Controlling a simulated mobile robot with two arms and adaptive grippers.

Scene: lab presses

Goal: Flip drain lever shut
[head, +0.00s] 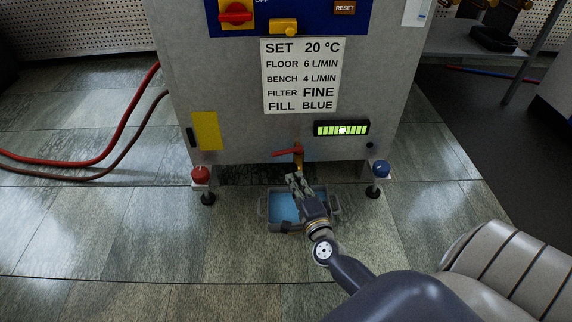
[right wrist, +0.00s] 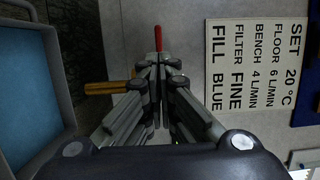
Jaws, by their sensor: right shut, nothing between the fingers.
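The red drain lever (head: 285,153) sticks out roughly level to the left from a brass drain valve (head: 298,158) low on the grey cabinet front. My right gripper (head: 293,177) is shut and empty, its fingertips close to the valve, just below it in the head view. In the right wrist view the lever (right wrist: 158,38) shows just beyond the shut fingertips (right wrist: 158,64), and the brass spout (right wrist: 106,88) shows to their left. The fingers hide the valve body there. I cannot tell whether they touch the valve or lever. My left gripper is not in view.
A grey tub (head: 264,208) of blue liquid stands on the floor below the valve. A red knob (head: 200,174) and a blue knob (head: 381,168) flank the cabinet's base. A lit green gauge (head: 341,129) sits above right. Hoses (head: 110,158) lie at left.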

